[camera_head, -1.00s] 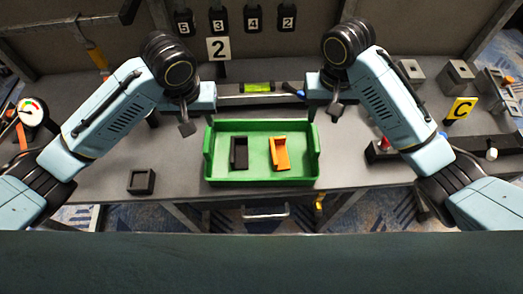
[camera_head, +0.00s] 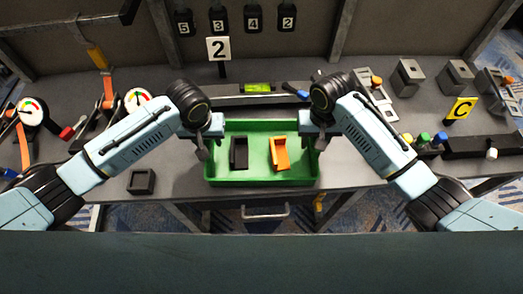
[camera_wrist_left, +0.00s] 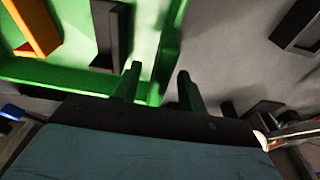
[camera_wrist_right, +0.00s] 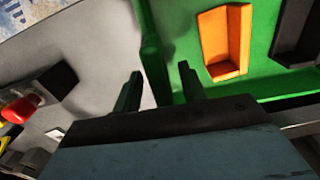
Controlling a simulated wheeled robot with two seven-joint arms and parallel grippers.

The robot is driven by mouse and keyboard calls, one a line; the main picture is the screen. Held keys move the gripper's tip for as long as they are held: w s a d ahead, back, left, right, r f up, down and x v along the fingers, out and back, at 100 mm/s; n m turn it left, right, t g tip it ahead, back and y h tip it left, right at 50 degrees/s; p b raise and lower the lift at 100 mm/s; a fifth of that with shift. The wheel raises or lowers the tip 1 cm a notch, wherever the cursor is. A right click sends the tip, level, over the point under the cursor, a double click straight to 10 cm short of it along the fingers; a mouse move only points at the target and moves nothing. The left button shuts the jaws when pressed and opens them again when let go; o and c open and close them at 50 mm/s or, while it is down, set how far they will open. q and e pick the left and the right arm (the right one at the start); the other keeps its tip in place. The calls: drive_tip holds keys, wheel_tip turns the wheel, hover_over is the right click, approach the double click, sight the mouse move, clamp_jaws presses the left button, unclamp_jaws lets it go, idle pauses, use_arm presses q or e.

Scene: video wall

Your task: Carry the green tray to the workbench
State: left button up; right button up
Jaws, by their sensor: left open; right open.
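The green tray (camera_head: 260,181) lies on the grey table near its front edge. It holds a black L-shaped part (camera_head: 239,153) and an orange L-shaped part (camera_head: 280,154). My left gripper (camera_head: 203,151) is open at the tray's left end. In the left wrist view its fingers (camera_wrist_left: 160,84) are on either side of the tray's end wall (camera_wrist_left: 168,48). My right gripper (camera_head: 323,140) is open at the right end. In the right wrist view its fingers (camera_wrist_right: 160,84) straddle the other end wall (camera_wrist_right: 151,55). Contact with the walls cannot be told.
A small dark square holder (camera_head: 141,182) sits left of the tray. A spirit level (camera_head: 257,88) lies behind it. Gauges (camera_head: 137,99) stand at left.

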use_arm(q)
drive_tip(key=shift+w+f, duration=0.1)
drive_tip(key=shift+f, duration=0.7)
use_arm(e)
drive_tip(key=shift+f, duration=0.85)
use_arm(q)
clamp_jaws()
use_arm(e)
clamp_jaws()
drive_tip(key=shift+r, duration=0.1)
